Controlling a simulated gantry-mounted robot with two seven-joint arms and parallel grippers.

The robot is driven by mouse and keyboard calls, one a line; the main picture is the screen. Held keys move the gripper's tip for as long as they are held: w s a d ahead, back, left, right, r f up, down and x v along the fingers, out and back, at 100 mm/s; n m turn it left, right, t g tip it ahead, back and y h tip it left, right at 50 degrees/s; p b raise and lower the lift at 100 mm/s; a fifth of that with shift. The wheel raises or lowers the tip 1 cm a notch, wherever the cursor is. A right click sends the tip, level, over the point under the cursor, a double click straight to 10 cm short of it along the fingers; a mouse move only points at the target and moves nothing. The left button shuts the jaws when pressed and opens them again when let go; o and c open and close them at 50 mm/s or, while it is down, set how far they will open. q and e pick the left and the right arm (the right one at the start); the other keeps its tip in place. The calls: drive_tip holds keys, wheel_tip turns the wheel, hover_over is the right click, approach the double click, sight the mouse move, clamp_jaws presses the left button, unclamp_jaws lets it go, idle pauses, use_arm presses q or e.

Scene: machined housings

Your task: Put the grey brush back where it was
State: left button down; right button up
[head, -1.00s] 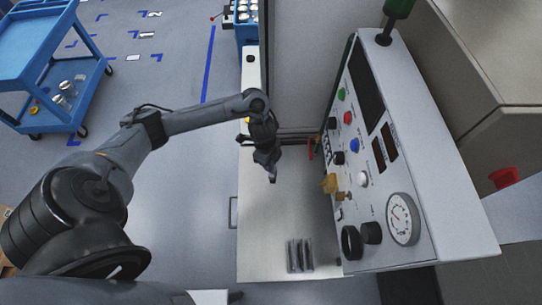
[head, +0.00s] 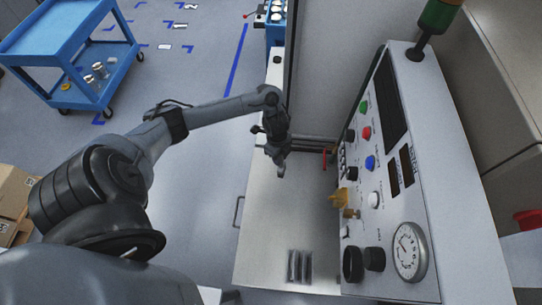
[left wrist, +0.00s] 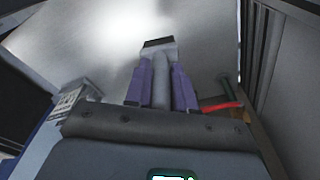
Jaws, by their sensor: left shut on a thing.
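My left gripper (head: 279,158) hangs over the far part of the pale bench top (head: 275,225), left of the control panel. In the left wrist view its two purple fingers (left wrist: 160,90) are shut on the grey brush (left wrist: 160,68). The brush points away from the wrist, with a light grey head and a dark bristle edge at its far end. In the head view the brush is small and mostly hidden by the gripper. My right gripper is not in view.
A control panel (head: 385,215) with knobs, buttons and a round gauge stands along the bench's right side. A red bar (head: 325,159) is near the gripper. The middle of the bench is clear.

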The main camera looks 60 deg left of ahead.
use_arm(q)
drive_tip(key=a+f+p, duration=0.1)
drive_tip(key=a+f, duration=0.5)
drive_tip(key=f, duration=0.1)
drive_tip(key=shift+a+f, duration=0.2)
drive_tip(key=shift+a, duration=0.05)
idle(0.3)
drive_tip(key=shift+f+b, duration=0.35)
drive_tip(key=shift+f, duration=0.25)
drive_tip(key=c, duration=0.9)
unclamp_jaws()
drive_tip(key=shift+c, duration=0.2)
